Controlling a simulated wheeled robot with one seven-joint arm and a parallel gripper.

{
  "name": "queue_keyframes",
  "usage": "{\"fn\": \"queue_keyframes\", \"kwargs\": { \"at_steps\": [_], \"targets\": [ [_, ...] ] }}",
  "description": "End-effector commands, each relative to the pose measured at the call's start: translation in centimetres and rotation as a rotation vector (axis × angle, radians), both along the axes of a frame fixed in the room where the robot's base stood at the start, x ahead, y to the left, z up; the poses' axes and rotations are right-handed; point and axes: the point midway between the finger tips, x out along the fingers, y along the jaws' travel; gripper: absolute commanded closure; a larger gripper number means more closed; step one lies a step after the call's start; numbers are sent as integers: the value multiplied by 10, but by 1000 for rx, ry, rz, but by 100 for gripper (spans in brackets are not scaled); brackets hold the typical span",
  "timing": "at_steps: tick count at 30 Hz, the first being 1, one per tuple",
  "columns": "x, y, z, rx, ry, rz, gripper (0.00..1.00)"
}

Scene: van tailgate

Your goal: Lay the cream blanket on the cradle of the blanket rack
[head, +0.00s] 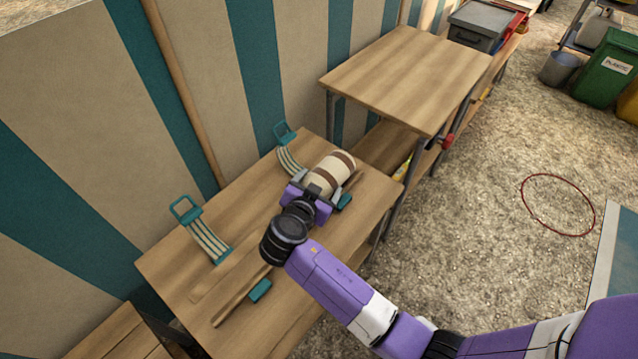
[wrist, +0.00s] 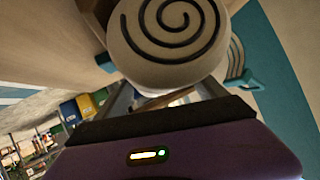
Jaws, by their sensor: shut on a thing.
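The cream blanket (head: 332,171) is a roll with brown bands, in the head view over the right part of the blanket rack. Its spiral end (wrist: 172,30) fills the top of the wrist view. My gripper (head: 319,187) is shut on the near end of the roll. The rack on the wooden table has two striped, curved supports with teal ends, a left one (head: 206,236) and a right one (head: 288,157), and a wooden rail (head: 238,300) with teal feet along the front. The roll hides part of the right side; I cannot tell whether it touches the rack.
The rack's table (head: 172,268) stands against a striped cloth wall. A higher wooden table (head: 405,75) is beyond it, with a grey crate (head: 478,27) farther back. A green bin (head: 609,72) and a red hoop (head: 557,205) are on the gravel at right.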

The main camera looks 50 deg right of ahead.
Motion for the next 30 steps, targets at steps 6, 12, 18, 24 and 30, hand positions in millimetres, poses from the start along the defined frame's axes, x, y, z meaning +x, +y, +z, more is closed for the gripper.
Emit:
{"fn": "queue_keyframes", "kwargs": {
  "at_steps": [6, 12, 18, 24, 30],
  "targets": [
    [1, 0, -10, -2, -2, 0, 89],
    [1, 0, -9, -2, -2, 1, 89],
    [1, 0, -10, -1, -2, 0, 0],
    [0, 0, -11, 1, 0, 0, 0],
    [-5, 14, -3, 1, -2, 4, 0]
  ]
}}
